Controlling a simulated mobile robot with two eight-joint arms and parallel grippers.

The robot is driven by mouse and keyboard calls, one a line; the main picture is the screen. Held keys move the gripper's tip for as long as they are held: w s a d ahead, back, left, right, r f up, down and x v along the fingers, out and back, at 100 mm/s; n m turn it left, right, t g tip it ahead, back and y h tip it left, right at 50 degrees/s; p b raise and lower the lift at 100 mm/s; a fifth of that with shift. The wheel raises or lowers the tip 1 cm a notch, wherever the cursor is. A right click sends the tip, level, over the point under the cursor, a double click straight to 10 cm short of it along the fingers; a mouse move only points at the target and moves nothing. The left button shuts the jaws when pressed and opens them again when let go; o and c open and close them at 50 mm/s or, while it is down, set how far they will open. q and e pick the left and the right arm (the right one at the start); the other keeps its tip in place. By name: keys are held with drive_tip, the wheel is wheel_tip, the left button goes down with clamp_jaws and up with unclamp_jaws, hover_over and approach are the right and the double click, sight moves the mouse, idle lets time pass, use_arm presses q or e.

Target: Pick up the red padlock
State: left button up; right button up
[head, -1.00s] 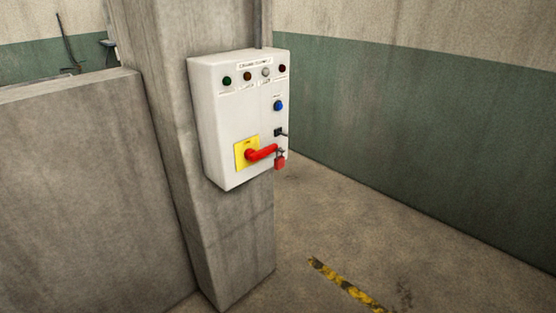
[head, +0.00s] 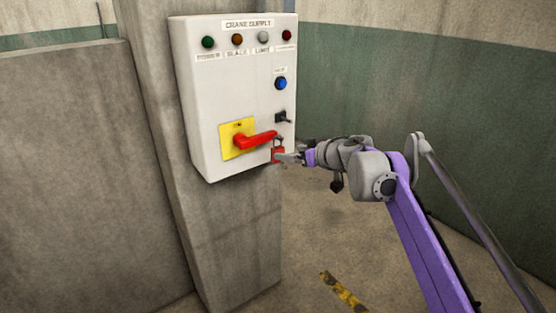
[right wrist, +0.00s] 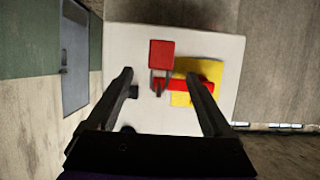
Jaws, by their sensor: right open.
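The red padlock (head: 278,154) hangs by its shackle at the end of the red switch handle (head: 255,141), low on the white control box. In the right wrist view the padlock (right wrist: 161,55) shows upside down, with its shackle on the handle (right wrist: 190,85). My right gripper (head: 290,157) is at the padlock's right in the head view and partly overlaps it. My left gripper is not in view.
The white box (head: 205,105), with several lamps, a blue button (head: 280,83) and a black key switch (head: 283,117), is fixed to a concrete pillar (head: 235,230). A low concrete wall (head: 65,180) stands left. Open floor with a striped line (head: 342,290) lies right.

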sight(272, 149)
drive_tip(key=x, duration=0.4)
drive_tip(key=shift+s+a, duration=0.1)
drive_tip(key=shift+a, duration=0.1)
drive_tip(key=shift+x, duration=3.15)
drive_tip(key=shift+r, duration=0.2)
drive_tip(key=shift+c, duration=0.2)
clamp_jaws()
